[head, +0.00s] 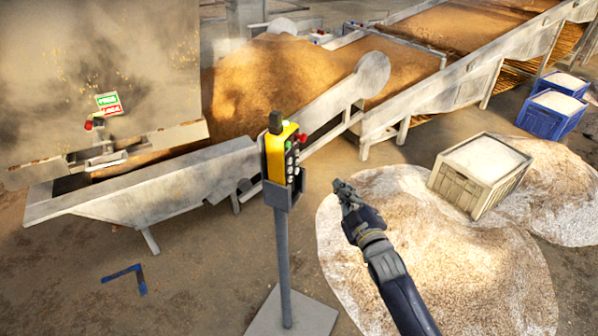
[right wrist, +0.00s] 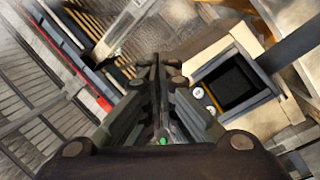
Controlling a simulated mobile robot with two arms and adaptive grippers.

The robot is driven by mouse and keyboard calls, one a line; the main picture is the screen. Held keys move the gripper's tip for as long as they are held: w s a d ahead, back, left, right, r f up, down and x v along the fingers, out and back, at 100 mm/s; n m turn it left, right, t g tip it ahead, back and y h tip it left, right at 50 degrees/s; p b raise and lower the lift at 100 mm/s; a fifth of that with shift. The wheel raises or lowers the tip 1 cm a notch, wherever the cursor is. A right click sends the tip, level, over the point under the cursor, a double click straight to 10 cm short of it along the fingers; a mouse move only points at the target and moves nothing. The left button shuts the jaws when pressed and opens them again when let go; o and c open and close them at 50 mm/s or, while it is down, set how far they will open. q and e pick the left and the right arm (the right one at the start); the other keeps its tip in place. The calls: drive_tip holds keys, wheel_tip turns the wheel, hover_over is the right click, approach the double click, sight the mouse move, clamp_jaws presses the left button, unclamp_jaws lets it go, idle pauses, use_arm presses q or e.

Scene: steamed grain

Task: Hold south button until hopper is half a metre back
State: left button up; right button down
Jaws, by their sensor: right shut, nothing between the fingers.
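The yellow control pendant (head: 279,152) hangs upright in a grey holder on a post. It has a red knob on its right side and a column of small buttons; I cannot read which is south. The large pale metal hopper (head: 105,60) stands at the left, with its outlet over a trough. My right gripper (head: 343,188) is shut and empty, to the right of the pendant and apart from it in the picture. The right wrist view shows its closed fingers (right wrist: 155,80). My left gripper is not in view.
The post stands on a flat base plate (head: 300,315). A metal trough (head: 160,205) and sloping conveyors (head: 450,105) with brown grain lie behind it. A beige crate (head: 470,192) stands by spilled grain (head: 480,275) at right. Blue crates (head: 545,124) stand further back.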

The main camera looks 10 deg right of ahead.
sight(297, 171)
drive_tip(key=w+a+b, duration=0.3)
drive_tip(key=w+a, duration=0.2)
drive_tip(key=a, duration=0.1)
drive_tip(key=shift+w+a+b, duration=0.35)
drive_tip(key=shift+a+b, duration=0.05)
idle(1.4)
drive_tip(key=shift+w+a, duration=0.25)
drive_tip(key=shift+a, duration=0.05)
